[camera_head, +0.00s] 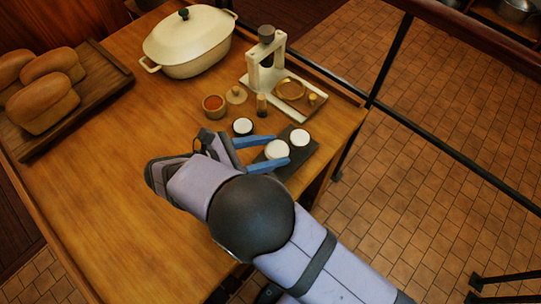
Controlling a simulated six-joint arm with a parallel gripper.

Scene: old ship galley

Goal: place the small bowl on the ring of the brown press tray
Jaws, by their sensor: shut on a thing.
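My gripper (278,150) has its two blue fingers on either side of a small white round bowl (277,149) and is shut on it, over or at the dark slab near the table's right edge. I cannot tell whether the bowl is lifted. The press (279,52) stands behind it, further back on the table. It has a cream frame with a dark knob on top. A brass-brown ring (290,89) lies on that tray and looks empty.
The dark slab (294,171) also bears a white round piece (299,136). Another white-topped piece (243,126) is left of the fingers. A pot of red-orange contents (214,106), a lidded jar (236,95) and a small bottle (262,105) stand before the press. A casserole (188,45) is behind.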

